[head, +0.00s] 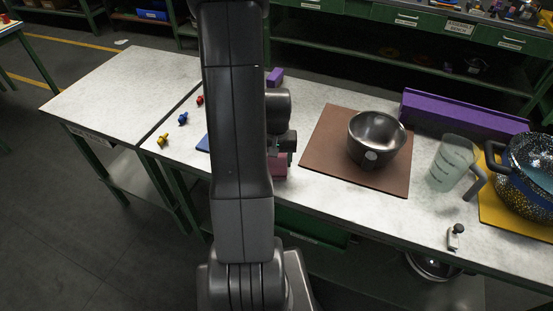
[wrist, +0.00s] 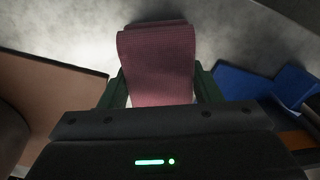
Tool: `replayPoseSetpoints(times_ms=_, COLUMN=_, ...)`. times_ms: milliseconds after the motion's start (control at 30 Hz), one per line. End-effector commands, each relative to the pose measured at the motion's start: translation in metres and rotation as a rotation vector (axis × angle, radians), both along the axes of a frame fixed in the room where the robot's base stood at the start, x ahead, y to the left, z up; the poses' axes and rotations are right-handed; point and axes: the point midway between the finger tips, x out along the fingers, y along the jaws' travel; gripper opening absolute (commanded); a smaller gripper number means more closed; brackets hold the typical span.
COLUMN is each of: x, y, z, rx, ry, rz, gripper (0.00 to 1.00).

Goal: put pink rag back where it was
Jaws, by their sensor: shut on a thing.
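The pink rag (wrist: 156,58) is a ribbed cloth in the wrist view. It sits between the green fingers of my gripper (wrist: 158,88), which is shut on it. One end of the rag extends beyond the fingers over the pale tabletop. In the head view the rag (head: 279,166) shows only in part, just right of my arm, which hides most of the gripper and the area behind it. I cannot tell whether the rag touches the table.
A brown mat (head: 322,150) with a metal bowl (head: 376,138) lies right of my gripper. A blue cloth-like item (wrist: 245,82) lies on the other side.

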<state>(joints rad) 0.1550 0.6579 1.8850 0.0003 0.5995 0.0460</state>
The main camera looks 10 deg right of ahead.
Motion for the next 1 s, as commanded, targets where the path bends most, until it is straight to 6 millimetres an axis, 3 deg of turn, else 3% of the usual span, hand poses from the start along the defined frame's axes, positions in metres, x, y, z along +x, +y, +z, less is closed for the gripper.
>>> replayPoseSetpoints(times_ms=167, x=0.0, y=0.0, z=-0.005, rx=0.0, ry=0.0, rz=0.0, gripper=0.24)
replayPoseSetpoints(times_ms=200, x=0.0, y=0.0, z=-0.003, rx=0.0, ry=0.0, rz=0.0, gripper=0.65)
replayPoseSetpoints(times_ms=300, x=0.0, y=0.0, z=-0.003, rx=0.0, ry=0.0, rz=0.0, gripper=0.79)
replayPoseSetpoints(times_ms=700, x=0.0, y=0.0, z=0.005, rx=0.0, ry=-0.002, rz=0.0, gripper=0.79)
replayPoseSetpoints(times_ms=1000, x=0.002, y=0.0, z=0.057, rx=-0.001, ry=-0.007, rz=0.0, gripper=0.79)
